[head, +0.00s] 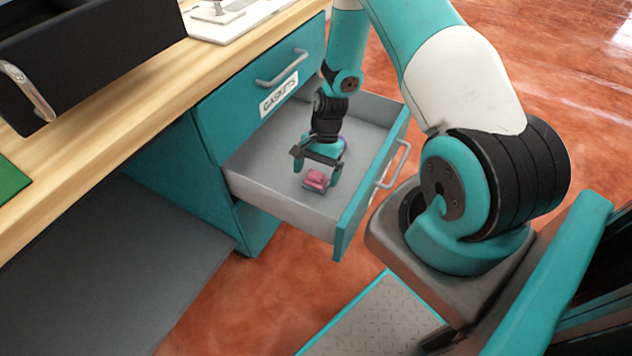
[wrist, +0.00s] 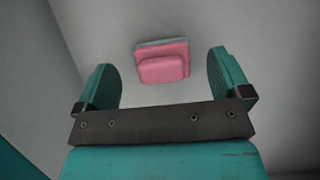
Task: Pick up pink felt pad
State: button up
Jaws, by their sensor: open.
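The pink felt pad (head: 316,180) lies on the floor of an open grey drawer (head: 262,188). In the wrist view the pad (wrist: 163,62) looks like a pink block with a raised smaller part and a grey-blue layer along its far edge. My gripper (head: 315,178) is inside the drawer, pointing down over the pad. Its two teal fingers are apart and nothing is between them. In the wrist view the pad sits beyond the fingertips, roughly centred between them. Whether the fingertips touch the drawer floor cannot be told.
The drawer's front panel (head: 352,212) with its handle stands close to the right of my gripper. A closed drawer labelled GASKETS (head: 279,92) is above. The wooden worktop (head: 150,92) holds a black bin (head: 95,50). A small purple item (head: 343,143) shows partly behind my gripper.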

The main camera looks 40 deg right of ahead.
aim_at(315, 175)
jog(key=x, duration=0.2)
jog(key=shift+a+f, duration=0.15)
jog(key=shift+f, duration=0.25)
jog(key=c, duration=1.1)
jog(key=shift+r, duration=0.1)
notch_tip(315, 175, up, 20)
jog(key=p, duration=0.4)
jog(key=o, duration=0.3)
jog(key=shift+c, duration=0.7)
